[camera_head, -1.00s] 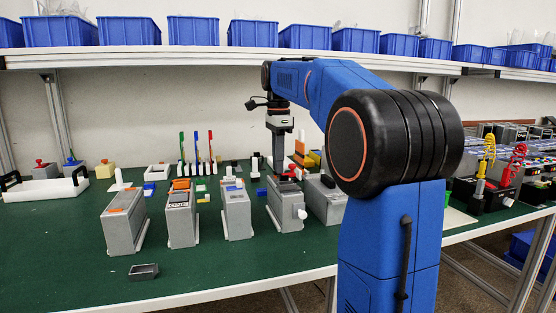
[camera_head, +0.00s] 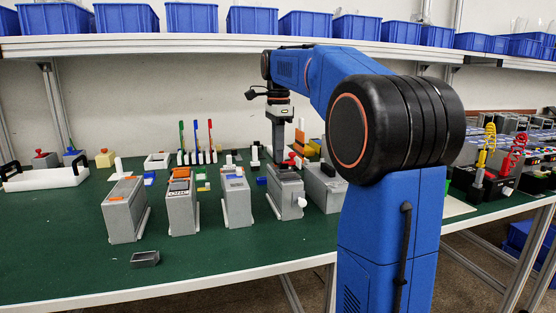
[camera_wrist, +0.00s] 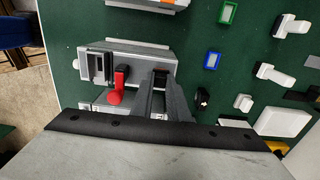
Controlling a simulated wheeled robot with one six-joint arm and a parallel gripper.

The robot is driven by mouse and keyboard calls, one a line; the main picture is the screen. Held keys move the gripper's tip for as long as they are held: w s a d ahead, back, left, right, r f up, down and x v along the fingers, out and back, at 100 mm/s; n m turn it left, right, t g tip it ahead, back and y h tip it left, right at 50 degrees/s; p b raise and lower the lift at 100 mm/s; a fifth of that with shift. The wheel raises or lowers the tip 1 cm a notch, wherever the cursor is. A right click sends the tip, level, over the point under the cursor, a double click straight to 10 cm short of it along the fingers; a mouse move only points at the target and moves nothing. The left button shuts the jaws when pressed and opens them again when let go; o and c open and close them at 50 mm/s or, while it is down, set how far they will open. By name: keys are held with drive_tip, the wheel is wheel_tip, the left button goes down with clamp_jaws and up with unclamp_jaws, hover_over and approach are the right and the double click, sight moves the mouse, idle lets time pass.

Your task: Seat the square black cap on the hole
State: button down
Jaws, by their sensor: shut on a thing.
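My gripper (camera_head: 279,160) points straight down at the far part of the top of a grey box (camera_head: 287,194), which has a white knob on its near face. In the wrist view the two fingers (camera_wrist: 160,76) come close together over one end of the grey box (camera_wrist: 140,54). They are shut on a small dark piece, the square black cap (camera_wrist: 160,73), which they mostly hide. The hole under it is hidden, and I cannot tell whether the cap touches the box. A red knob (camera_wrist: 117,86) stands beside the fingers.
Similar grey boxes (camera_head: 237,203) stand in a row to the left, and another (camera_head: 325,188) is close on the right. A small dark tray (camera_head: 145,258) lies at the front left. Blue (camera_wrist: 212,60) and green (camera_wrist: 228,12) frames lie apart from the box. The front table is mostly clear.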

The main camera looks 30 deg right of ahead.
drive_tip(key=shift+f, duration=0.1)
drive_tip(key=c, duration=1.1)
unclamp_jaws()
drive_tip(key=shift+r, duration=3.5)
